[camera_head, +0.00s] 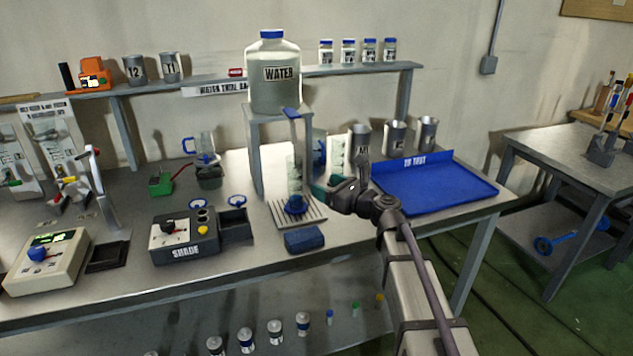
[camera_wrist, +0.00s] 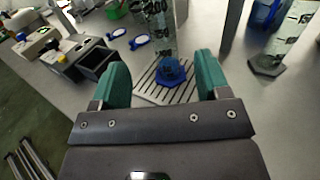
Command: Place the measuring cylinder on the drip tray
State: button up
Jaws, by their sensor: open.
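A clear measuring cylinder with a blue base (camera_head: 296,205) stands upright on the slotted drip tray (camera_head: 316,214), in front of the water stand. In the wrist view its blue base (camera_wrist: 172,70) rests on the tray's slats (camera_wrist: 150,91), and its top is cut off by the frame. My gripper (camera_head: 322,190) is just right of the cylinder in the head view. In the wrist view its green fingers (camera_wrist: 162,76) are spread apart, with the cylinder beyond them and in line with the gap. Nothing is held. I cannot tell the exact distance between fingers and cylinder.
The water jug (camera_head: 274,85) sits on a stand above the tray. A second clear cylinder with a dark base (camera_wrist: 268,64) stands to the right in the wrist view. A blue sponge-like block (camera_head: 304,240) lies in front; a blue tray (camera_head: 432,185) lies right.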

jog(key=s+d+f+n+g+h, duration=0.45)
jog(key=s+f+n, duration=0.35)
jog(key=s+n, duration=0.25)
jog(key=s+d+f+n+g+h, duration=0.3)
jog(key=s+f+n+g+h, duration=0.3)
jog(key=s+n, duration=0.45)
jog(key=s+d+f+n+g+h, duration=0.1)
jog(key=s+d+f+n+h, duration=0.2)
jog(key=s+d+n, duration=0.3)
notch_tip(320, 180, up, 10)
jog(key=s+m+p, duration=0.1)
jog(key=p, duration=0.9)
jog(key=shift+d, duration=0.4)
